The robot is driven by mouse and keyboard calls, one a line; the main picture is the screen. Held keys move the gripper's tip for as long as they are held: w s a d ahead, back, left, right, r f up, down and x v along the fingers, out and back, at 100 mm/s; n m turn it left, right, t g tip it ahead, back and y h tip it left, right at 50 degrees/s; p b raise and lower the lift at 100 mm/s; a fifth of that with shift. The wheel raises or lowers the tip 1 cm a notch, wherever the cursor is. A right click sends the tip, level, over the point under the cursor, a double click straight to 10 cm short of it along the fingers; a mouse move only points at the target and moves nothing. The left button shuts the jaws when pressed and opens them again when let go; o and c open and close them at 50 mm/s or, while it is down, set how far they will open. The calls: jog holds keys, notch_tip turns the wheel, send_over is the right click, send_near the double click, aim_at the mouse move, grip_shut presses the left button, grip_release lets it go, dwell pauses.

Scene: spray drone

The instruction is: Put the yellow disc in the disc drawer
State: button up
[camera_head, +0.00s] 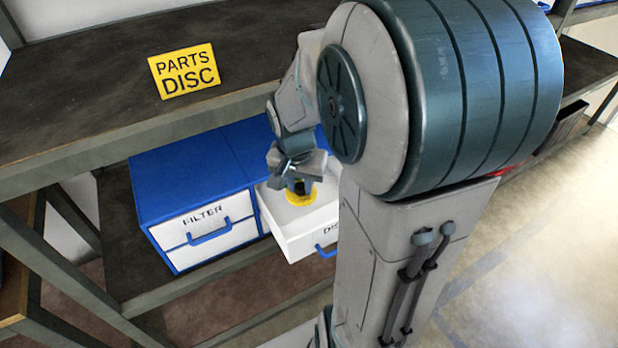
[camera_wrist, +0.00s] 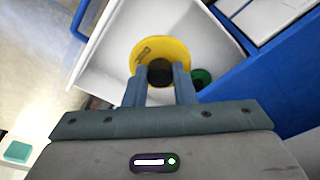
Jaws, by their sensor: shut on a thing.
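The yellow disc (camera_wrist: 178,52) is round with a dark hub and is held between the fingers of my gripper (camera_wrist: 160,88). In the head view the yellow disc (camera_head: 301,197) is over the open disc drawer (camera_head: 290,240), and my gripper (camera_head: 298,180) is above it. The drawer is white, pulled out, with a blue handle and a partly hidden label. The wrist view shows the white drawer (camera_wrist: 118,60) around and beneath the disc. I cannot tell whether the disc touches the drawer floor. My arm hides the drawer's right part.
The shut filter drawer (camera_head: 205,230) is left of the open one in the blue cabinet (camera_head: 185,175). A shelf with a yellow "PARTS DISC" sign (camera_head: 184,71) lies above. A small green round thing (camera_wrist: 201,78) shows beside the disc in the wrist view.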

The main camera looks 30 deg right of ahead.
jog(key=w+d+p, duration=0.1)
jog(key=w+d, duration=0.2)
jog(key=d, duration=0.5)
notch_tip(320, 180, down, 7)
jog(key=shift+s+a+f+b, duration=0.1)
jog(key=shift+a+b, duration=0.05)
jog(key=shift+b, duration=0.35)
jog(key=shift+f+b, duration=0.35)
jog(key=shift+f, duration=2.05)
jog(key=shift+f, duration=0.1)
jog(key=shift+f+b, duration=0.15)
jog(key=shift+b, duration=0.15)
jog(key=o, duration=1)
jog(key=shift+c, duration=0.2)
jog(key=shift+r, duration=0.2)
